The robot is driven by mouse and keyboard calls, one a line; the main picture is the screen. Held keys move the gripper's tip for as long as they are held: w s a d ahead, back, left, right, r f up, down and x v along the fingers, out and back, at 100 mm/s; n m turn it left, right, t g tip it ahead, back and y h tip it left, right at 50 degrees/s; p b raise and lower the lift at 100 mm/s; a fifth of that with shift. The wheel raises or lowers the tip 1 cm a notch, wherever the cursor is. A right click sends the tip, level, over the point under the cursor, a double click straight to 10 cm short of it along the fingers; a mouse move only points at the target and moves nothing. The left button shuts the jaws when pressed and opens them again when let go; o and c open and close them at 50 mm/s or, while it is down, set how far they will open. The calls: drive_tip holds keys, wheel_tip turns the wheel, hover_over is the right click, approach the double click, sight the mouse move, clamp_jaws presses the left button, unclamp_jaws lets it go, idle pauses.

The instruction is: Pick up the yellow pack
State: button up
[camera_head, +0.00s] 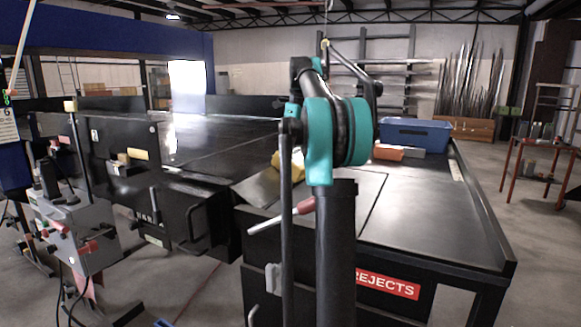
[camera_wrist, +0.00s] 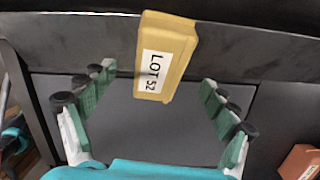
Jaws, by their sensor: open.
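The yellow pack (camera_wrist: 166,55) shows in the wrist view at the top centre, with a white label reading "LOT 52". It lies across the edge strip of a dark surface, just ahead of the space between my fingers. In the head view only part of the yellow pack (camera_head: 303,158) shows, behind my arm. My gripper (camera_wrist: 160,98) is open and empty, with one green-padded finger on each side. In the head view my arm hides the gripper.
A blue bin (camera_head: 415,136) stands at the back of the rejects table (camera_head: 430,215). An orange block (camera_head: 388,152) lies in front of it and also shows at the wrist view's lower right (camera_wrist: 300,162). The table's front right is clear. Raised rims edge the table.

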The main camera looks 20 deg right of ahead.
sight(291, 157)
drive_tip(key=shift+w+a+f, duration=0.1)
drive_tip(key=shift+f, duration=0.95)
drive_tip(key=shift+w+a+f, duration=0.1)
drive_tip(key=shift+w+f, duration=0.05)
drive_tip(key=shift+f, duration=0.85)
drive_tip(key=shift+w+a+f, duration=0.1)
drive_tip(key=shift+f, duration=0.95)
drive_tip(key=c, duration=1.7)
